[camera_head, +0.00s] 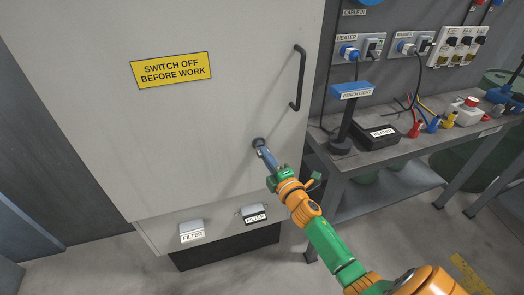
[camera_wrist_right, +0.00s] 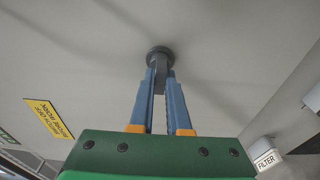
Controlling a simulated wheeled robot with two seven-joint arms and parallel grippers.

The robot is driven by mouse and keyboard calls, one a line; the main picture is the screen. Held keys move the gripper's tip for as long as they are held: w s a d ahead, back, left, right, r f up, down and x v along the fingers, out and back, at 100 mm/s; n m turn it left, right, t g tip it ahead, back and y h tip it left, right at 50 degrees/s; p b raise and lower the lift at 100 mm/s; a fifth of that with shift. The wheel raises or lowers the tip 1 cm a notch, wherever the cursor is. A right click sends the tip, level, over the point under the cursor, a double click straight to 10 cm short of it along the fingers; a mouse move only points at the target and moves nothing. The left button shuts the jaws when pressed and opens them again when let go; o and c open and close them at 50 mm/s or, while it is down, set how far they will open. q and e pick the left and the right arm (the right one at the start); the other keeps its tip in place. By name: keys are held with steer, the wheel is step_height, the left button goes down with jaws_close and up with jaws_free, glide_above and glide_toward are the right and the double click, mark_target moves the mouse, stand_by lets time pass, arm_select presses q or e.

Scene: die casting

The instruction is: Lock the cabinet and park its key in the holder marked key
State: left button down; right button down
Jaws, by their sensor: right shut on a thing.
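The cabinet (camera_head: 200,120) is a tall light-grey box with a closed door, a dark bar handle (camera_head: 298,78) and a yellow sign. A round dark lock (camera_head: 258,142) sits low on the door, below the handle; it also shows in the right wrist view (camera_wrist_right: 159,52). My right gripper (camera_head: 265,154) points at the lock, its blue fingers (camera_wrist_right: 164,78) shut on a small grey piece, seemingly the key (camera_wrist_right: 161,80), which meets the lock. The fingers hide most of it, so its turn is unclear. No holder marked key shows. My left gripper is out of view.
Two small grey holders marked filter (camera_head: 191,229) (camera_head: 252,212) stand on the ledge below the door. To the right is a workbench (camera_head: 395,160) with a bench light (camera_head: 350,105), a black box (camera_head: 375,134), plugs and a red button box (camera_head: 467,110).

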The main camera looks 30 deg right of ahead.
steer(key=shift+r, duration=0.1)
stand_by(0.3)
steer(key=c, duration=0.8)
jaws_free()
steer(key=shift+w, duration=0.15)
steer(key=s+a+p, duration=0.1)
steer(key=s+p, duration=0.1)
steer(key=s, duration=0.7)
steer(key=shift+a, duration=0.35)
